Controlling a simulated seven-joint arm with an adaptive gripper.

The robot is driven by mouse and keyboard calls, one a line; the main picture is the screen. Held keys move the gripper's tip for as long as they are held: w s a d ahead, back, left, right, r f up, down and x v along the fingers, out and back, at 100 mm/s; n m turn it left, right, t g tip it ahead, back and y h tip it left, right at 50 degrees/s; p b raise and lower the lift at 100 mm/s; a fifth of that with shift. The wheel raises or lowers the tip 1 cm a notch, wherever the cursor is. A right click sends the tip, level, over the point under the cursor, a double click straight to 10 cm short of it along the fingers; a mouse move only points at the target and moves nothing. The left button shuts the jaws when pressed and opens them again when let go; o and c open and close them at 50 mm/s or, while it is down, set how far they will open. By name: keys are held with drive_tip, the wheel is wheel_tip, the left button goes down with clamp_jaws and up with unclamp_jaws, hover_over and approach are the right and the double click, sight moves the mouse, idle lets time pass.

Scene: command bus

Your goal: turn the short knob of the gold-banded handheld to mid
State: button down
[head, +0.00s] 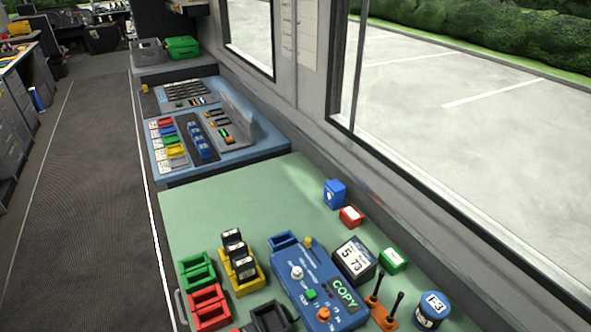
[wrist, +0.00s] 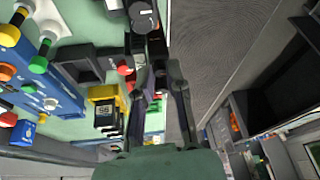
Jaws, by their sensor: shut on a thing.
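In the wrist view, my gripper (wrist: 162,70) points away from the camera, with its two dark fingers closed on a dark object, seemingly a black handheld (wrist: 156,48). A gold band and a short knob cannot be made out on it. The yellow tray also shows in the wrist view (wrist: 103,92), left of my fingers. My gripper is not seen in the head view.
A blue console (head: 296,270) with knobs and a COPY display stands right of the yellow tray. Green (head: 192,272) and red (head: 209,305) trays are left of it. A black tray (head: 270,316) lies in front. The green tabletop's far left (head: 225,200) is clear.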

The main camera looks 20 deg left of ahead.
drive_tip(key=shift+d, duration=0.1)
drive_tip(key=c, duration=1.1)
unclamp_jaws()
drive_tip(key=v, duration=1.2)
drive_tip(key=shift+s, duration=0.1)
